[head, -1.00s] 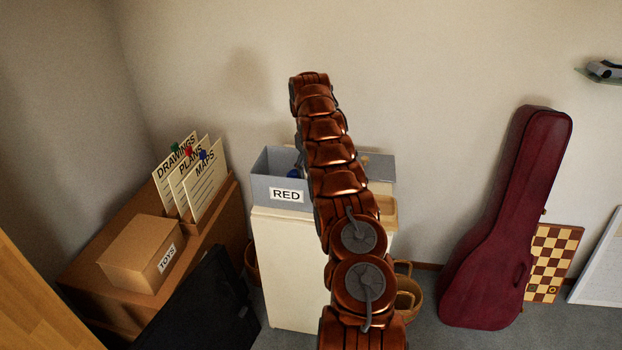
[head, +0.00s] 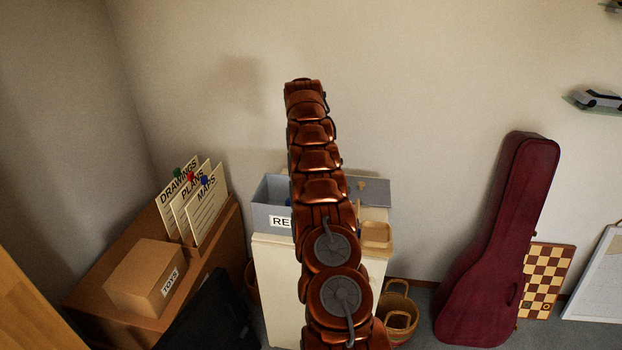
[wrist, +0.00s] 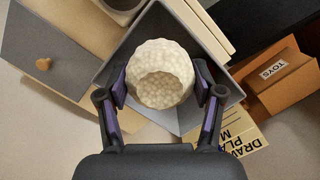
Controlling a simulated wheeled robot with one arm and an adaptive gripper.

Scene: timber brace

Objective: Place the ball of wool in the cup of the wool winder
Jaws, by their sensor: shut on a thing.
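The ball of wool (wrist: 160,74) is cream, round and bumpy, with a shaded patch on its near side. In the wrist view my gripper (wrist: 163,88) is shut on it, with one purple-padded finger on each side. Ball and gripper are over the open grey box (wrist: 218,97); the height between them is hard to judge. In the head view my copper arm hides the gripper and the ball. No wool winder or cup can be clearly made out. A rounded grey-beige thing shows partly at the top edge of the wrist view (wrist: 122,6).
The grey box marked RED (head: 268,196) stands on a cream cabinet (head: 275,285). Beside it are a grey panel with a wooden knob (head: 374,190) and a small wooden tray (head: 377,236). A cardboard TOYS box (head: 146,276) and upright cards (head: 192,200) are left.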

